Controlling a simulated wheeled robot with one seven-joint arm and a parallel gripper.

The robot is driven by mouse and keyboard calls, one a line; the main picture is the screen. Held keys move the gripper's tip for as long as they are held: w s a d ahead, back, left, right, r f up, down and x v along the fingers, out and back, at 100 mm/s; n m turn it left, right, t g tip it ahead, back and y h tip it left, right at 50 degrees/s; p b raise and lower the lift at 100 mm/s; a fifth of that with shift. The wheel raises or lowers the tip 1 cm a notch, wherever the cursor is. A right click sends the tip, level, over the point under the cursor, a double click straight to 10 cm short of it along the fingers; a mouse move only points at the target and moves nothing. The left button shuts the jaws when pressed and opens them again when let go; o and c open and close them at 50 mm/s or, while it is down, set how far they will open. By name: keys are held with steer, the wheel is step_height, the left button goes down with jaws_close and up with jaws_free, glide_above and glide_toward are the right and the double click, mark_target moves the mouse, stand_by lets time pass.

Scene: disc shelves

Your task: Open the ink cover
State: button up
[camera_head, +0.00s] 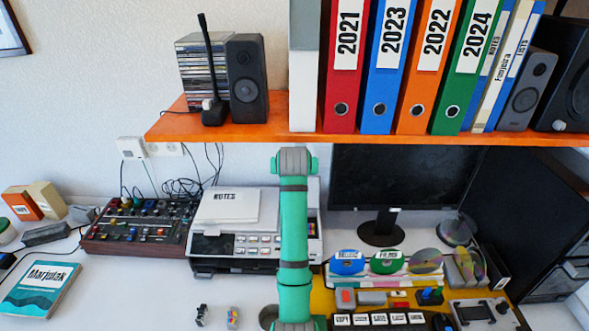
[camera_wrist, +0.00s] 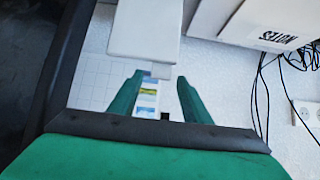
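The printer (camera_head: 240,255) is a pale machine with a dark base on the desk, partly behind my green arm in the head view. A small coloured strip, likely ink labels, shows on its right side (camera_head: 312,228) and also in the wrist view (camera_wrist: 148,95). In the wrist view a pale panel, probably the ink cover (camera_wrist: 145,30), lies just beyond my fingers, with a small tab at its near edge. My gripper (camera_wrist: 161,76) is open, its two green fingers on either side of the tab with gaps visible. The gripper is hidden in the head view.
The orange shelf (camera_head: 300,133) with binders hangs above. A mixer (camera_head: 140,222) stands left, a monitor (camera_head: 395,185) right. Cables hang behind.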

steer(key=v, duration=1)
steer(key=shift+s+r, duration=0.25)
steer(key=shift+s, duration=0.05)
